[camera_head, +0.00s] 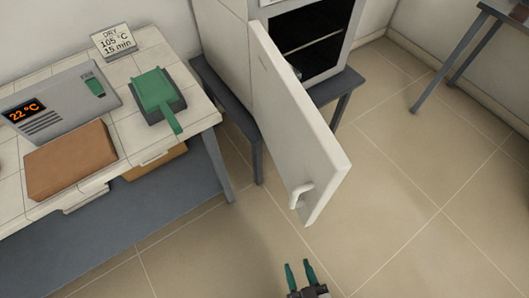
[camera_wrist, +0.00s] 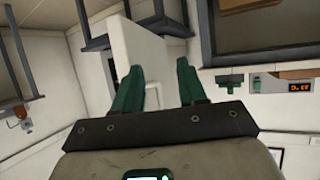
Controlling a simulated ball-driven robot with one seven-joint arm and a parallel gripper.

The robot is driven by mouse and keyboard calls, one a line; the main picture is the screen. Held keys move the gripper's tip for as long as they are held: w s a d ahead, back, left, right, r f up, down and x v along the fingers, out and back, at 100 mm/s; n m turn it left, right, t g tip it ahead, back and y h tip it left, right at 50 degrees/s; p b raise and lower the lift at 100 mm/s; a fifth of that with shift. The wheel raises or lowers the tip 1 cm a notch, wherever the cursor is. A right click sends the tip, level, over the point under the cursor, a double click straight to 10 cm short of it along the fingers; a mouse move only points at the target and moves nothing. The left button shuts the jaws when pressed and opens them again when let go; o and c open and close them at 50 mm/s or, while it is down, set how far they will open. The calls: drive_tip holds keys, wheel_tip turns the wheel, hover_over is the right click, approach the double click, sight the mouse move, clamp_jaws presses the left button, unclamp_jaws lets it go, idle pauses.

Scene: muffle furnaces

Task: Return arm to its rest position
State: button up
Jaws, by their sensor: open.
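My gripper (camera_head: 300,264) is at the bottom of the head view, over the tiled floor. Its two green fingers are apart with nothing between them. They also show in the wrist view (camera_wrist: 160,68). The white furnace door (camera_head: 298,120) stands wide open, its handle (camera_head: 300,193) on the end facing me. My gripper is below the handle in the picture and apart from it. The door also shows behind the fingers in the wrist view (camera_wrist: 138,45). The dark furnace chamber (camera_head: 312,38) is open; its inside is hard to make out.
A white-tiled bench (camera_head: 128,128) at left holds a grey unit (camera_head: 62,100) reading 22 °C with a brown block front, a green tool on a dark tray (camera_head: 157,98), and a sign (camera_head: 113,40) reading DRY 105 °C 15 min. Another table (camera_head: 470,55) stands at right. Floor (camera_head: 400,210) between is clear.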

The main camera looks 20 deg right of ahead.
drive_tip(key=w+d+n+g+y, duration=0.25)
drive_tip(key=d+g, duration=0.35)
drive_tip(key=d, duration=0.4)
drive_tip(key=s+d+r+m+g+h, duration=0.1)
drive_tip(key=d+r+m+g+h, duration=0.1)
drive_tip(key=d+r+g, duration=0.3)
wheel_tip(320, 180, up, 2)
drive_tip(key=shift+s+d+r+g, duration=0.1)
drive_tip(key=shift+s+d+g, duration=0.3)
drive_tip(key=shift+d, duration=0.1)
drive_tip(key=shift+w, duration=0.1)
